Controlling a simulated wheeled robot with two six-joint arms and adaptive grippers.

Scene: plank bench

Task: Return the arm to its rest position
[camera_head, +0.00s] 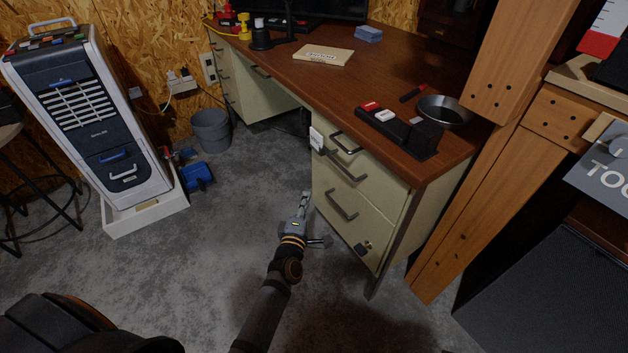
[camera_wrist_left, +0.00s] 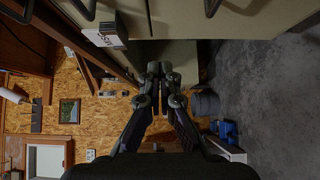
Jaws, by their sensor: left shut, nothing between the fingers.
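My left arm (camera_head: 262,310) reaches up from the bottom middle of the head view. Its gripper (camera_head: 304,200) is over the concrete floor, just left of the desk's cream drawer front (camera_head: 345,205) in the picture. In the left wrist view, the two fingers of my left gripper (camera_wrist_left: 164,72) are together, with nothing between them. I cannot tell the exact gap between the gripper and the drawers. My right gripper is not in view.
The brown desk (camera_head: 290,75) has protruding drawer handles (camera_head: 342,205). A wooden post (camera_head: 470,215) stands right of it. A grey bin (camera_head: 211,130), a blue object (camera_head: 198,178) and an air cooler (camera_head: 95,115) stand left. The floor (camera_head: 185,255) between is clear.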

